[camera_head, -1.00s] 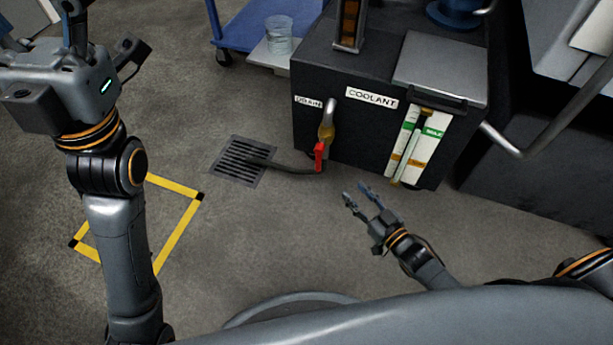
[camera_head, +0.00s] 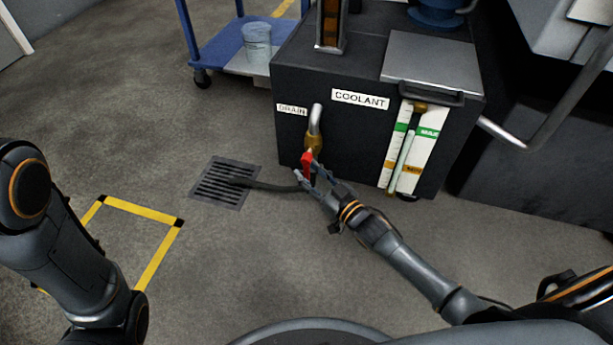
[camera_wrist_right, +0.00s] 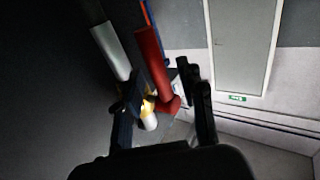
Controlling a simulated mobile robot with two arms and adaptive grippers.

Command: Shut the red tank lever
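The red tank lever (camera_head: 307,158) is on the brass drain valve (camera_head: 314,139) at the front of the dark coolant tank (camera_head: 350,140), below the DRAIN label. It points roughly along the valve and hose. My right gripper (camera_head: 309,177) is at the lever, its fingers open around the lower part.
A black hose (camera_head: 265,187) runs from the valve to the floor grate (camera_head: 226,182). A level gauge (camera_head: 408,150) is on the tank front to the right. A blue cart (camera_head: 228,45) with a clear container (camera_head: 257,42) stands behind left. The floor in front is clear.

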